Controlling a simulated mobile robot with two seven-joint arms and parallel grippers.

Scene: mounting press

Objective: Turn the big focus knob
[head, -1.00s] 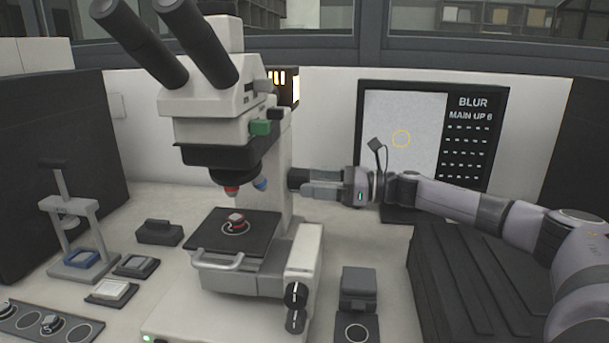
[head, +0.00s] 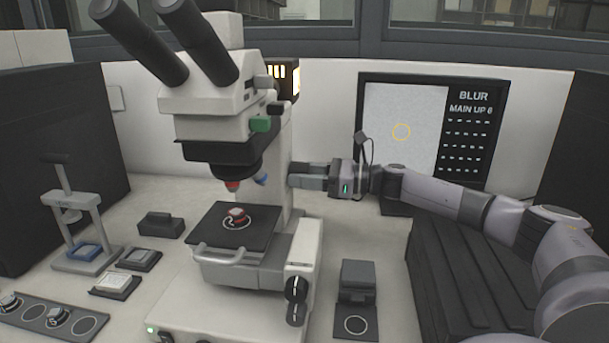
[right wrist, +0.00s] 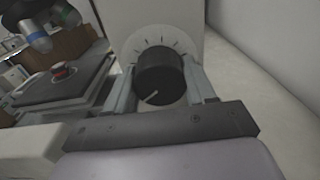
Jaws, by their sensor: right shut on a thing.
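The big focus knob (right wrist: 160,76) is a dark round knob on the side of the pale microscope (head: 212,116). In the right wrist view it sits in front of a pale dial with tick marks, and its white line points to the lower left. My right gripper (right wrist: 161,84) is shut on the knob, with one finger on each side of it. In the head view my right gripper (head: 294,175) is at the microscope's column and its fingers hide most of the knob. My left gripper is not in view.
Smaller dark knobs (head: 296,288) sit lower on the microscope. A monitor (head: 432,128) behind reads "BLUR" and "MAIN UP", with a digit I cannot read surely. A dark ridged block (head: 470,285) lies below my right arm.

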